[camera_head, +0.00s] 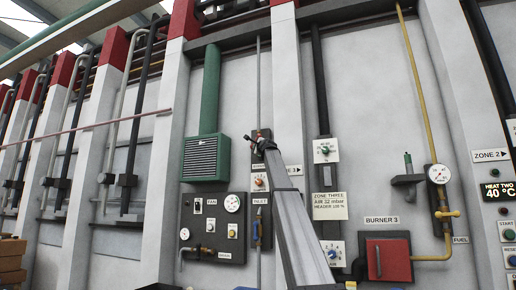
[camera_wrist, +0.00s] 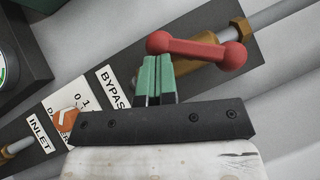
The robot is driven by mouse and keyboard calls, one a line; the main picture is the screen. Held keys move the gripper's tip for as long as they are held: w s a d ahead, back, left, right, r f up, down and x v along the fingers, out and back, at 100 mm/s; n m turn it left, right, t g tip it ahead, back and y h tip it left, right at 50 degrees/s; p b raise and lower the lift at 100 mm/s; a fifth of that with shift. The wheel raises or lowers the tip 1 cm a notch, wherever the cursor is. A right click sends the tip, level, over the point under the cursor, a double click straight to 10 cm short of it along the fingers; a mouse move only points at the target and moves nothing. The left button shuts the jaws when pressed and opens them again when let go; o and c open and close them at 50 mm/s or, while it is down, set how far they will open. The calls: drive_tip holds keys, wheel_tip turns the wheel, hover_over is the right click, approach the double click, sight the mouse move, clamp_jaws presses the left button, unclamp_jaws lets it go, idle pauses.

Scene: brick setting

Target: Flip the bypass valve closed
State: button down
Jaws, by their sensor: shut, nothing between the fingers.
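The bypass valve has a red lever with round ends (camera_wrist: 197,50) over a brass body (camera_wrist: 190,70) on a grey pipe, upper middle of the wrist view. The lever lies at an angle to the pipe. A BYPASS label (camera_wrist: 115,88) is to its left. My gripper (camera_wrist: 156,62) has green fingers pressed together, with nothing between them. Their tips are just below the lever's left ball; I cannot tell whether they touch it. In the head view my gripper (camera_head: 261,143) is in front of the wall, hiding most of the valve.
An orange dial (camera_wrist: 67,118) and an INLET label (camera_wrist: 39,134) lie lower left in the wrist view. In the head view a green vent box (camera_head: 205,158), a dark FAN panel (camera_head: 212,240) and a red burner box (camera_head: 388,260) stand out from the wall.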

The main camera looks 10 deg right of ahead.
drive_tip(key=shift+w+a+r+m+t+h, duration=0.15)
drive_tip(key=shift+w+a+m+t+h, duration=0.25)
drive_tip(key=shift+a+m+t, duration=0.5)
drive_tip(key=shift+w+a+r+m+t+h, duration=0.1)
drive_tip(key=shift+w+a+m+t+h, duration=0.35)
drive_tip(key=shift+m, duration=0.75)
drive_tip(key=shift+w+a+r, duration=0.1)
drive_tip(key=shift+a+r, duration=0.05)
drive_tip(key=shift+a, duration=0.1)
drive_tip(key=s+a+f, duration=0.1)
drive_tip(key=s+f, duration=0.5)
drive_tip(key=s, duration=0.1)
drive_tip(key=shift+s+f, duration=0.25)
drive_tip(key=shift+f, duration=0.1)
